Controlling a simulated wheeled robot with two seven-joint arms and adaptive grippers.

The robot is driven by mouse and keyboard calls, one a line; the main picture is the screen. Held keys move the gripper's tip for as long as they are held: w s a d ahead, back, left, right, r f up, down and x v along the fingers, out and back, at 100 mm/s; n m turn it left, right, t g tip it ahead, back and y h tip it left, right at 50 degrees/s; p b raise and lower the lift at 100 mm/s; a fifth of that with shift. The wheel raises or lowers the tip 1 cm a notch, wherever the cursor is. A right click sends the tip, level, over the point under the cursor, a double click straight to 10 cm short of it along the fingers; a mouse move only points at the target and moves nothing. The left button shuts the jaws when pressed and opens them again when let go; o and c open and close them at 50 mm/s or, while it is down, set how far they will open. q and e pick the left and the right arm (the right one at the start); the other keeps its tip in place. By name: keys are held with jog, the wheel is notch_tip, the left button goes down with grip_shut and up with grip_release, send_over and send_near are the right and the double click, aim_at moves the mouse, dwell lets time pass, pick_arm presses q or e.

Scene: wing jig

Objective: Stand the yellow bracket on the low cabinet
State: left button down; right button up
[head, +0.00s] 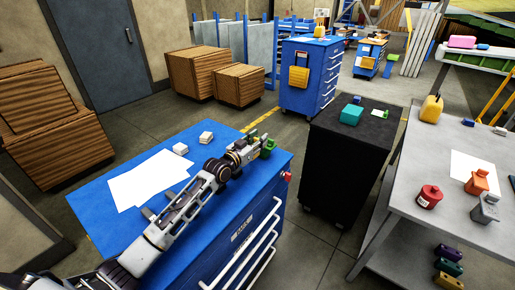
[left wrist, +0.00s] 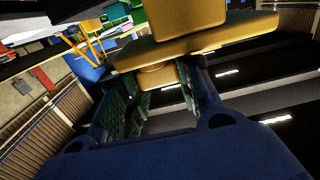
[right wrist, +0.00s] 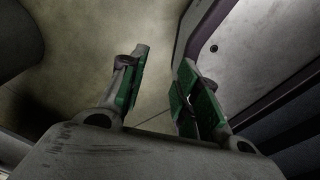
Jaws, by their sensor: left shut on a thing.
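In the left wrist view my left gripper (left wrist: 150,108) is shut on the yellow bracket (left wrist: 190,47), whose wide flange and upright block fill the top of the picture. In the head view my left gripper (head: 258,150) is above the far right corner of a blue drawer cabinet (head: 88,205). The bracket cannot be made out clearly there. A low black cabinet (head: 335,155) stands to the right of the blue one, apart from my gripper. My right gripper (right wrist: 160,95) shows only in its wrist view, its fingers apart with nothing between them.
White paper (head: 145,185) and two small pale blocks lie on the blue cabinet.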

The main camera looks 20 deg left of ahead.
pick_arm(q)
jog(key=shift+f, duration=0.2)
notch_tip(320, 180, down, 3)
jog(key=shift+r, duration=0.2)
jog(key=shift+f, duration=0.25)
jog(key=shift+f+b, duration=0.35)
jog(key=shift+f, duration=0.25)
pick_arm(e)
jog(key=shift+s+d+f, duration=0.2)
jog(key=shift+d+f, duration=0.2)
pick_arm(q)
jog(key=shift+s+f, duration=0.1)
pick_arm(e)
jog(key=shift+d, duration=0.2)
